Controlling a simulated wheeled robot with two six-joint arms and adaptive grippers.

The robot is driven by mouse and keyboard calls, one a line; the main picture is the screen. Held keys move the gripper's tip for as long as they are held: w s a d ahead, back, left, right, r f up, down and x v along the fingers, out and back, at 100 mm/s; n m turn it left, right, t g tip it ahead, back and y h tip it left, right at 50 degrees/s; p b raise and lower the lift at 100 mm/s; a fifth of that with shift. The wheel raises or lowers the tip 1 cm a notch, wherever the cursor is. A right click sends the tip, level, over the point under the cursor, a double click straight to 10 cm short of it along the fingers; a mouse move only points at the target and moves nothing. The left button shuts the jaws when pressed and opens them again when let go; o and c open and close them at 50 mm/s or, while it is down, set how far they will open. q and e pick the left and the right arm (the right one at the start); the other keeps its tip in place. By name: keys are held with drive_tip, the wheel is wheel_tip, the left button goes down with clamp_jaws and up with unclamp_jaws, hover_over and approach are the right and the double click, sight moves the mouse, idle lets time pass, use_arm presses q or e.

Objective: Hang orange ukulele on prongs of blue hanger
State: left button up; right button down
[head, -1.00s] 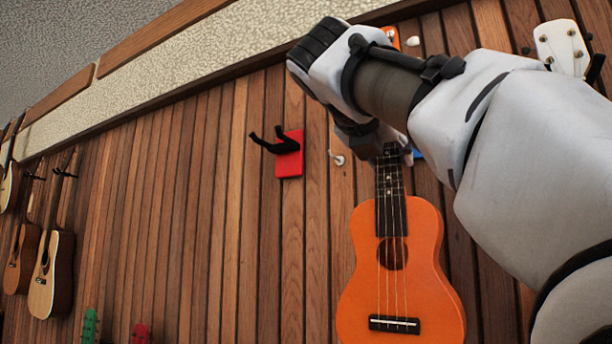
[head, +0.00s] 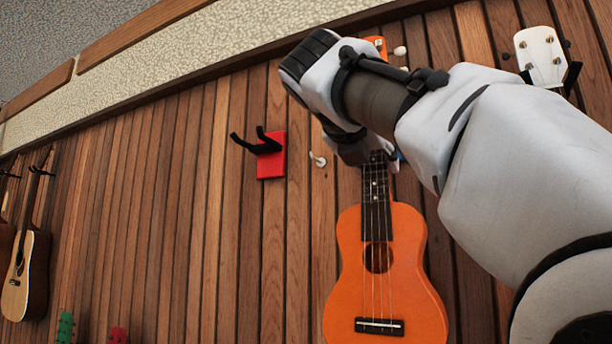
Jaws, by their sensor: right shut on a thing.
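The orange ukulele (head: 347,285) hangs upright in the head view, its strings facing me. A small bit of blue (head: 401,155) shows just beside the gripper, likely part of the blue hanger. Its prongs are hidden behind my right arm, so I cannot tell whether the ukulele touches them. My left gripper is not in view.
A red hanger (head: 271,165) with black prongs is on the wood wall to the left, empty. A white knob (head: 318,160) is between it and the ukulele. A white headstock (head: 541,55) sits in a black hanger at upper right. Guitars (head: 24,275) hang at far left.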

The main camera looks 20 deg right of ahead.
idle(0.3)
drive_tip(key=shift+w+d+r+p, duration=0.15)
drive_tip(key=shift+w+d+p, duration=1)
drive_tip(key=shift+w+d, duration=0.6)
drive_tip(key=shift+d, duration=0.25)
drive_tip(key=shift+f, duration=0.2)
